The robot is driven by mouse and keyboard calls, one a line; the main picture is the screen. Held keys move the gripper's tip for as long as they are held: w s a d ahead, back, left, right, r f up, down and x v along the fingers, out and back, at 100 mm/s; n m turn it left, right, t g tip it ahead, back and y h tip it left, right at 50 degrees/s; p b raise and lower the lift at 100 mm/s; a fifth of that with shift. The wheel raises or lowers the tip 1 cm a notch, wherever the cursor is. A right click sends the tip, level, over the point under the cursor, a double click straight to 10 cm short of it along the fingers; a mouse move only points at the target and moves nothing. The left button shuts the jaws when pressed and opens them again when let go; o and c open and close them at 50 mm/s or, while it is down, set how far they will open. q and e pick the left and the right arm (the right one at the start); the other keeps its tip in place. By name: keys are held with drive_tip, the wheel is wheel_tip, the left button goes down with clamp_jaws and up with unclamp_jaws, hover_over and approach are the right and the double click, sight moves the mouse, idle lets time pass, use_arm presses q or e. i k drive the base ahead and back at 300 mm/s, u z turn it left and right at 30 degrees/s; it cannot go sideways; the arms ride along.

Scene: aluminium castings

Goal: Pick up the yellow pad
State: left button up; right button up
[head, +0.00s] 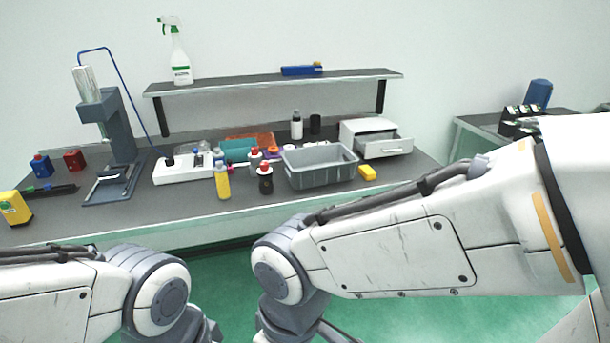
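A small yellow block (367,172), which looks like the yellow pad, lies on the dark grey bench top near the front edge. It is just right of the grey bin (320,172) and in front of the white drawer unit (362,132). Nothing covers it from this view. Both of my arms show in the foreground, below and in front of the bench. Their forearms bend down out of the picture, so neither gripper is in view.
A yellow bottle (222,182) and a red-capped dark bottle (265,180) stand left of the bin. The drawer is partly open. A press stand (118,130) and yellow container (15,208) are at left.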

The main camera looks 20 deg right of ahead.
sight(367, 173)
drive_tip(key=z, duration=0.15)
drive_tip(key=i, duration=1.4)
